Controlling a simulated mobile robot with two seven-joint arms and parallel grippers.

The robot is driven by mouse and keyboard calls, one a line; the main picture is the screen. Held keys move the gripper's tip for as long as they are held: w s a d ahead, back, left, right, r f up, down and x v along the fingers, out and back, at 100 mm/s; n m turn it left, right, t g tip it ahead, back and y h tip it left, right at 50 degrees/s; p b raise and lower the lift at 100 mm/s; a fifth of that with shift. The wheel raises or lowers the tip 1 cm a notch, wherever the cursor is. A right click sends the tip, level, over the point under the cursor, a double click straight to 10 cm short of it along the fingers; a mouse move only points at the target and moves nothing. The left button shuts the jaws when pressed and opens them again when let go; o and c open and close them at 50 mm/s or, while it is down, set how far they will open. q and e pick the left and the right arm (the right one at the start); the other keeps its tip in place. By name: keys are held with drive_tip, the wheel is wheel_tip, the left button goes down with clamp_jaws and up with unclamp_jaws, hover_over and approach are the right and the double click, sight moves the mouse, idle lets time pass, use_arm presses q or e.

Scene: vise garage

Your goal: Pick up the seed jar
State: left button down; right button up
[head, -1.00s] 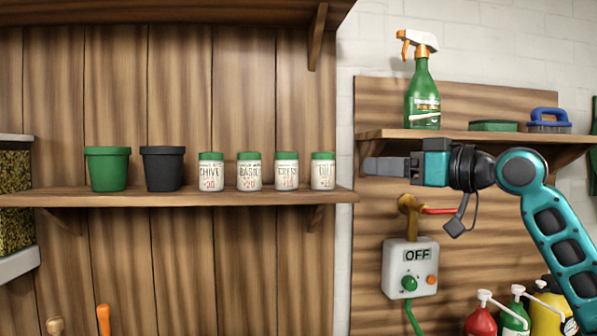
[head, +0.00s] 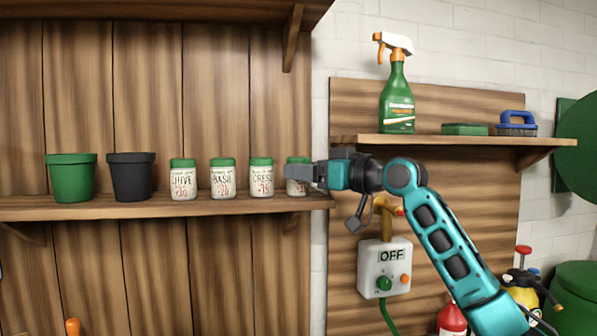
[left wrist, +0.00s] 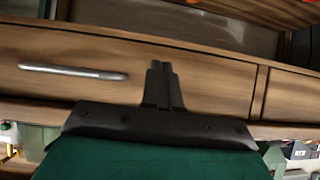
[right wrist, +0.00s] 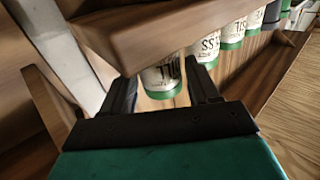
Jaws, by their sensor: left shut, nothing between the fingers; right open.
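Four white seed jars with green lids stand in a row on the wooden wall shelf: chive (head: 183,180), basil (head: 223,180), cress (head: 261,179) and, at the right end, the dill jar (head: 294,187). My right gripper (head: 303,173) is open in front of the dill jar and hides much of it. In the right wrist view, which looks upside down, the dill jar (right wrist: 160,79) shows between the open fingers (right wrist: 166,88), not gripped. My left gripper (left wrist: 160,72) is shut and empty in the left wrist view, before wooden drawers; the head view does not show it.
A green pot (head: 70,179) and a black pot (head: 131,178) stand left of the jars. The wooden shelf (head: 150,206) ends just right of the dill jar. A spray bottle (head: 397,103) stands on another shelf. An OFF box (head: 384,268) hangs below my right arm.

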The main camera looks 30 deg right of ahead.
drive_tip(key=shift+x, duration=1.05)
use_arm(q)
drive_tip(key=shift+w+r, duration=0.3)
drive_tip(key=shift+r, duration=0.15)
use_arm(e)
drive_tip(key=c, duration=0.7)
use_arm(q)
drive_tip(key=shift+s+f, duration=0.1)
drive_tip(key=shift+s, duration=0.05)
drive_tip(key=shift+f, duration=0.1)
use_arm(e)
drive_tip(key=shift+r, duration=0.15)
